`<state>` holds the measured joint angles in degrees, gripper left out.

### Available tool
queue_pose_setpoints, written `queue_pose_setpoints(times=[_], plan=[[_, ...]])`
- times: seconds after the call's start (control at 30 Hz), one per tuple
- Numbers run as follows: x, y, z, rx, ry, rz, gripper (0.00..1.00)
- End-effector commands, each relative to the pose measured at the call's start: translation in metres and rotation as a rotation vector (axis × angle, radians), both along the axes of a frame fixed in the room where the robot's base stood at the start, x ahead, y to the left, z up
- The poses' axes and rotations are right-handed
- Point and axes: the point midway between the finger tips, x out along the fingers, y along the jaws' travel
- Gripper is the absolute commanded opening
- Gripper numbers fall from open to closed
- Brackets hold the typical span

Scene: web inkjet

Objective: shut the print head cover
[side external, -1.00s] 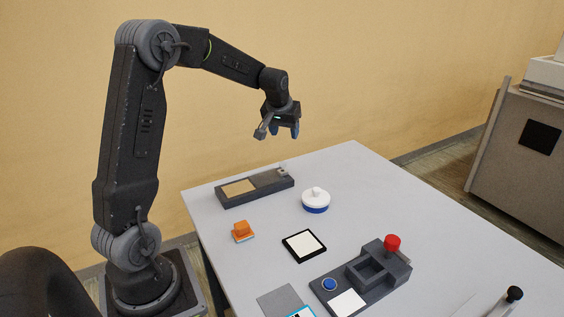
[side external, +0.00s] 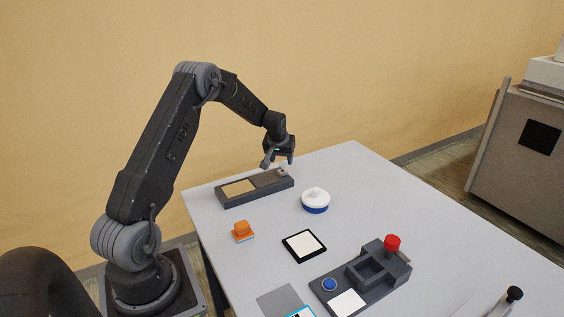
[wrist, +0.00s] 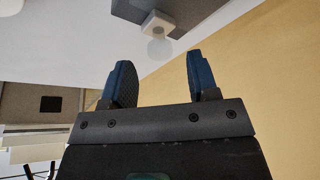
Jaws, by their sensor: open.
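A long dark grey unit (side external: 228,199) lies at the back left of the table, with a tan panel (side external: 239,188) on top. A small pale block (side external: 282,172) sits at its right end; in the wrist view the pale block (wrist: 158,24) has a round whitish end and lies beyond the fingertips. A second dark grey unit (side external: 352,279) at the front right has a square opening, a red knob (side external: 392,242) and a blue button (side external: 329,284). I cannot tell which part is the print head cover. My gripper (side external: 281,161) is open and empty, just above the rear unit's right end.
A white and blue round container (side external: 316,203) stands right of the rear unit. An orange block (side external: 242,230), a black-framed white pad (side external: 304,245) and a grey plate (side external: 286,300) lie nearer. A black-knobbed tool (side external: 514,294) is at the front right. The table's right side is mostly clear.

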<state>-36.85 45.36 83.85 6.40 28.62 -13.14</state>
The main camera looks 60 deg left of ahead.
Motion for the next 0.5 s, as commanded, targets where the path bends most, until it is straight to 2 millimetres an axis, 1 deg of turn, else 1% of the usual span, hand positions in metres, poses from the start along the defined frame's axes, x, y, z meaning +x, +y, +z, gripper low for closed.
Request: queue_pose_setpoints(times=[0.03, 0.1, 0.2, 0.5], plan=[[0.002, 0.002, -0.007, 0.0, 0.0, 0.0, 0.54], [0.004, 0.004, -0.013, -0.001, 0.001, 0.0, 0.54], [0.005, 0.005, -0.018, 0.0, 0.0, 0.0, 0.54], [0.006, 0.006, -0.02, 0.001, -0.001, 0.0, 0.54]])
